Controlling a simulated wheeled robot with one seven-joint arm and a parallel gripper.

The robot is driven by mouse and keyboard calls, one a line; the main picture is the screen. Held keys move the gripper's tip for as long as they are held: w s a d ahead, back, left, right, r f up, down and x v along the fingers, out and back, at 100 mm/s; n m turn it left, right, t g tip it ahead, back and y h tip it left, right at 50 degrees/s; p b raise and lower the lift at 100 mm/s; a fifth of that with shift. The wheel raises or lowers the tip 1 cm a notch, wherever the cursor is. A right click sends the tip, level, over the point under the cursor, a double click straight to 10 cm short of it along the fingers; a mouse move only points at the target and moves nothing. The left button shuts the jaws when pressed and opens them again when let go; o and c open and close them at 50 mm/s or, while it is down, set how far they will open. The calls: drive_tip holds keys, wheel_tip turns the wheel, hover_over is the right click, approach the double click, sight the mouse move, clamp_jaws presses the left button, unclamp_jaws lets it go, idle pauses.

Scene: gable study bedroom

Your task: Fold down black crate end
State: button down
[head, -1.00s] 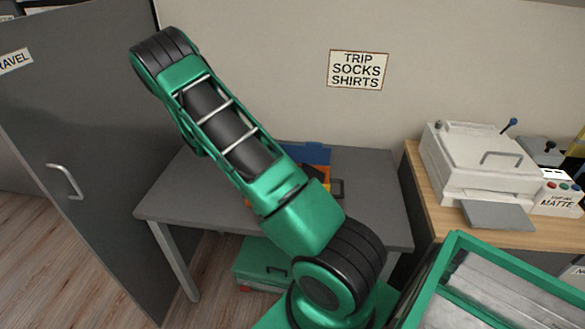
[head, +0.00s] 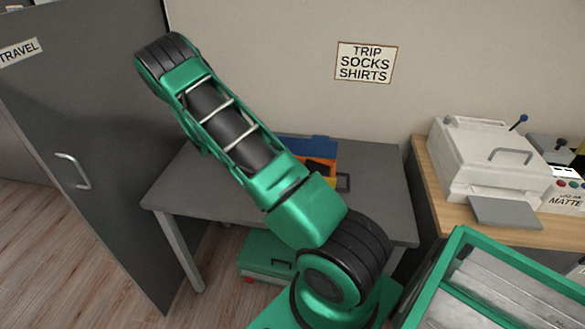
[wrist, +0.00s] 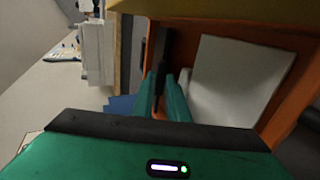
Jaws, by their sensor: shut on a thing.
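An orange crate (head: 331,171) with a blue part (head: 308,147) stands on the grey table (head: 377,195) in the head view, partly behind my arm. In the wrist view the crate's orange wall (wrist: 292,85) fills the right side, around a pale panel. The black crate end (wrist: 160,62) shows there as a narrow dark strip, seen nearly edge-on. My gripper (wrist: 166,78) has its green fingers on either side of this strip and is shut on it. The gripper is hidden behind my arm in the head view. The tilt of the end is hard to judge.
A grey door (head: 90,130) marked TRAVEL stands at the left. A wooden bench (head: 440,190) with a white press (head: 490,155) is at the right. A green case (head: 265,255) lies under the table. A green-rimmed tray (head: 440,270) is at lower right.

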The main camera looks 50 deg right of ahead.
drive_tip(key=c, duration=1.8)
unclamp_jaws()
drive_tip(key=shift+o, duration=0.2)
drive_tip(key=shift+w+a+r, duration=0.2)
drive_tip(key=shift+w+a, duration=0.05)
drive_tip(key=shift+w, duration=0.25)
drive_tip(key=v, duration=0.9)
drive_tip(key=shift+w+a+r, duration=0.15)
drive_tip(key=shift+w+a, duration=0.05)
drive_tip(key=shift+w, duration=0.05)
